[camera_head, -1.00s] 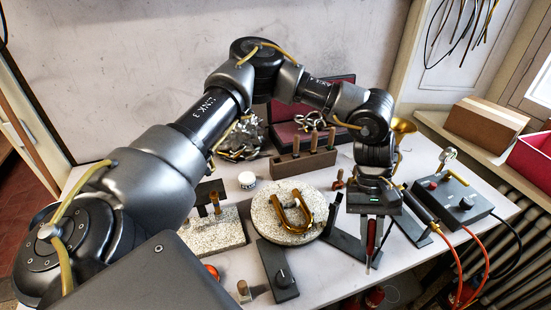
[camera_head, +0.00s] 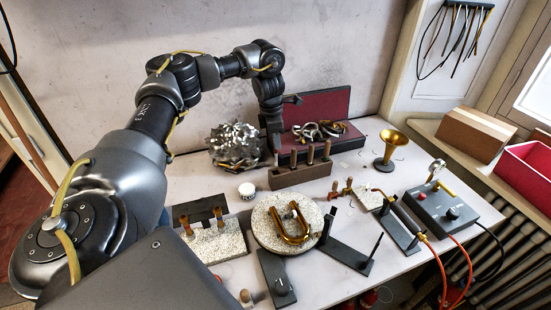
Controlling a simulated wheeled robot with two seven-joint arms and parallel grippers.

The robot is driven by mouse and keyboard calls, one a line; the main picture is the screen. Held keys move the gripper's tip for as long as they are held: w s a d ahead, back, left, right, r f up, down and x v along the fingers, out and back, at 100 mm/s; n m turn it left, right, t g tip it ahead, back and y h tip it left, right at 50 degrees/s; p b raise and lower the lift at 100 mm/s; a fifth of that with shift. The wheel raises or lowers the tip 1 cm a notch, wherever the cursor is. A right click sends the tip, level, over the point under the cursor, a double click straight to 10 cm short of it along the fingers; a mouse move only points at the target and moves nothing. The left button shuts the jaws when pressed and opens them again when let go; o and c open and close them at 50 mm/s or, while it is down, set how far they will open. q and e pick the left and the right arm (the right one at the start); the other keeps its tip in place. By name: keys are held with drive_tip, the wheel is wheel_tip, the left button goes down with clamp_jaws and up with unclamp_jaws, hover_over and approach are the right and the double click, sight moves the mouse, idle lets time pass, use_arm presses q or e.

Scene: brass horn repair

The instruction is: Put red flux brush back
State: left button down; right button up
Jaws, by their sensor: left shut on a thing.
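My left gripper (camera_head: 275,146) reaches down at the left end of the brown wooden rack (camera_head: 301,178), close behind or above it. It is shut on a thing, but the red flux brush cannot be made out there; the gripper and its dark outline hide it. I cannot tell whether the held thing touches the rack. My right gripper is not in view.
A crumpled silvery heap (camera_head: 234,142) is left of the gripper. An open red-lined case (camera_head: 318,118) stands behind the rack. A round stone slab (camera_head: 270,238) with a brass U-tube (camera_head: 290,224) lies in front. A brass bell (camera_head: 389,148) stands right.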

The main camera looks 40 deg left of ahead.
sight(276, 165)
use_arm(q)
drive_tip(key=shift+a+f+b, duration=0.15)
drive_tip(key=shift+f+b, duration=0.3)
drive_tip(key=shift+f, duration=2.55)
wheel_tip(276, 165, down, 4)
drive_tip(key=shift+r+b, duration=0.1)
drive_tip(key=shift+b, duration=0.3)
drive_tip(key=shift+f, duration=0.2)
drive_tip(key=shift+s+f, duration=0.1)
drive_tip(key=c, duration=1.4)
unclamp_jaws()
drive_tip(key=shift+o, duration=0.2)
